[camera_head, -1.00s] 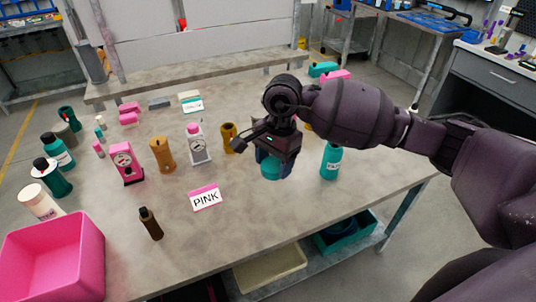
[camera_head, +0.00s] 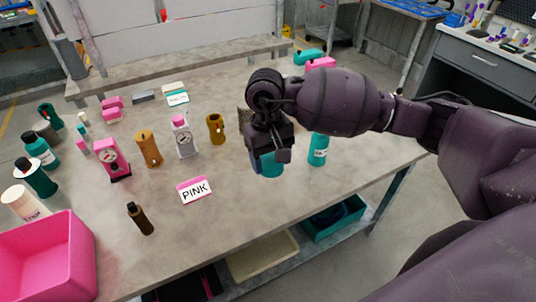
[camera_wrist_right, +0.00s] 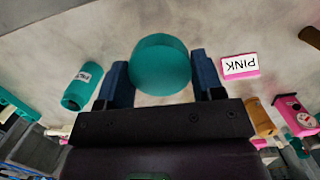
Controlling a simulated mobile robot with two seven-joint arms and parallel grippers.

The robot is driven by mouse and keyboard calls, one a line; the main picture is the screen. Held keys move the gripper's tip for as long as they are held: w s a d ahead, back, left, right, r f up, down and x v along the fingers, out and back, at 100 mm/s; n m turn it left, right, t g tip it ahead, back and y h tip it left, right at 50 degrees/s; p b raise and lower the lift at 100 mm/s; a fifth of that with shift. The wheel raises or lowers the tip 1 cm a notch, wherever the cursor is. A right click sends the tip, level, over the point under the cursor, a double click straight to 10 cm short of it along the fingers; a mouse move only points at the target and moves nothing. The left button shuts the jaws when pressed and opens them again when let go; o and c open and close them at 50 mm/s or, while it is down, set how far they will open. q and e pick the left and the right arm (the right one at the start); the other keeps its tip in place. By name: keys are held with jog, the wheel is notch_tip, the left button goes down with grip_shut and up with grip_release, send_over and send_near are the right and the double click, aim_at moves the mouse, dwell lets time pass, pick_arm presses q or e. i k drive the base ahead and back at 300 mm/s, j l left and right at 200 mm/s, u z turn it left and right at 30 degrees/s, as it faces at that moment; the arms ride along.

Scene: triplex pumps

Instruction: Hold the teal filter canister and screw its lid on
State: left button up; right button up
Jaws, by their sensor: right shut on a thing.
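My right gripper (camera_head: 268,158) is shut on a smooth teal round piece (camera_head: 269,165). In the right wrist view the piece (camera_wrist_right: 160,65) sits between the two blue fingers; I cannot tell for sure whether it is the lid. It is over the table, and its gap to the surface is unclear. My left gripper is not in view.
A PINK sign (camera_head: 194,190) and a small brown bottle (camera_head: 140,219) are left of the gripper on the grey table (camera_head: 250,215). Pink, orange and gold items stand further left. A pink bin (camera_head: 50,265) is front left. The table's front middle is clear.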

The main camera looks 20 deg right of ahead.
aim_at(319, 145)
jog(key=k+z, duration=0.15)
jog(key=z, duration=0.25)
jog(key=k+l+z, duration=0.15)
jog(key=z, duration=0.2)
jog(key=k+l+z, duration=0.15)
jog(key=z, duration=0.25)
